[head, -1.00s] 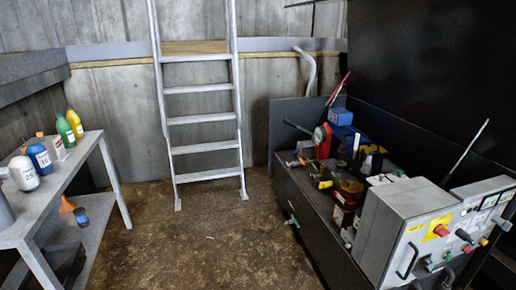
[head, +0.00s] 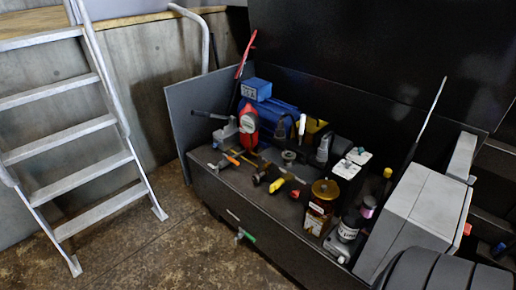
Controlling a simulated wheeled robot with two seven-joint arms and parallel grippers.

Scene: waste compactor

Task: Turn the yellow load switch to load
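The grey control box (head: 416,209) stands at the right end of the dark bench. I see its top and left side, and its front panel is turned away to the right. A small red part (head: 467,229) sticks out past its right edge; I cannot tell which control it is. The yellow load switch cannot be made out in this view. The lower right corner of the box is hidden behind a dark rounded shape. Neither of my grippers is in view.
A metal ladder (head: 84,135) stands at left. The floor (head: 180,250) between is clear.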

